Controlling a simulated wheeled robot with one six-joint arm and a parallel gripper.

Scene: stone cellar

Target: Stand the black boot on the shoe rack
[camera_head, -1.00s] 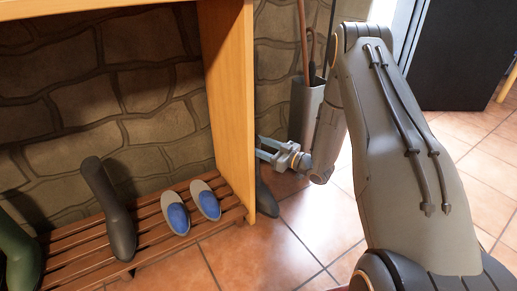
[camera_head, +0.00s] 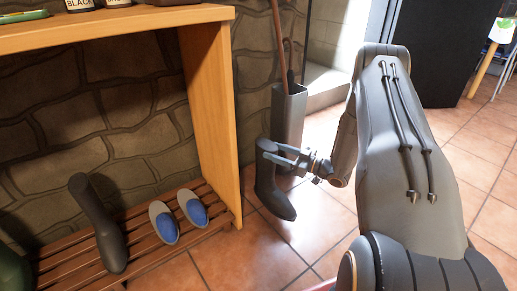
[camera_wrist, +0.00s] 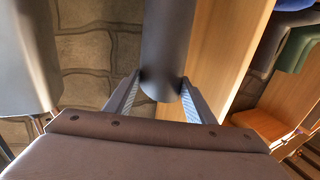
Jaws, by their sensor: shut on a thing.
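The black boot (camera_head: 277,203) is upright, toe pointing right, just right of the wooden side panel. My gripper (camera_head: 268,153) is shut on its upper shaft. In the wrist view the dark shaft (camera_wrist: 167,45) stands between the two fingers of my gripper (camera_wrist: 163,95). I cannot tell whether its sole touches the floor. The slatted shoe rack (camera_head: 60,262) is at the lower left, under the wooden shelf.
The wooden side panel (camera_head: 212,110) stands between the held boot and the rack. A tall grey stand (camera_head: 289,112) with sticks is right behind the boot. The shelf top (camera_head: 110,28) overhangs the rack. Tiled floor (camera_head: 310,225) is clear in front.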

